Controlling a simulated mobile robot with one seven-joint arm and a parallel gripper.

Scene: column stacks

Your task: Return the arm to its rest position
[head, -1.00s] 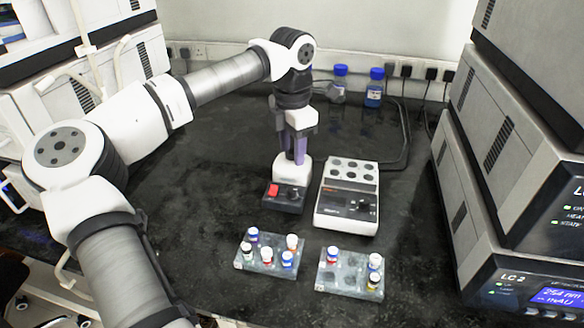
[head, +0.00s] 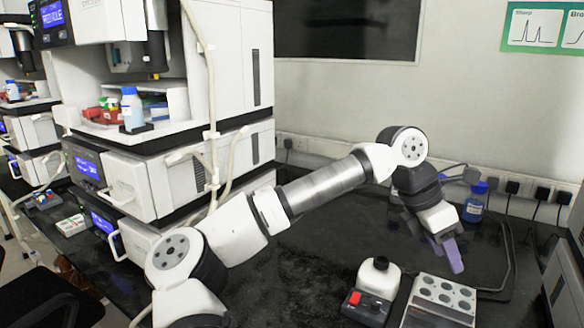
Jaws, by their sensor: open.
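My arm reaches from the lower left across the black bench. My gripper (head: 449,253) hangs at its end with purple fingers pointing down and slightly right. It is open and holds nothing that I can see. It is above the bench, behind and to the right of a small mixer with a white top (head: 378,276) and a red switch. A white and grey heating block (head: 440,300) with several round wells stands below and in front of it, cut off by the lower edge.
A tall stack of white instruments (head: 190,180) fills the left, close to my arm. A grey instrument (head: 566,275) stands at the right edge. The bench (head: 300,290) left of the mixer is clear.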

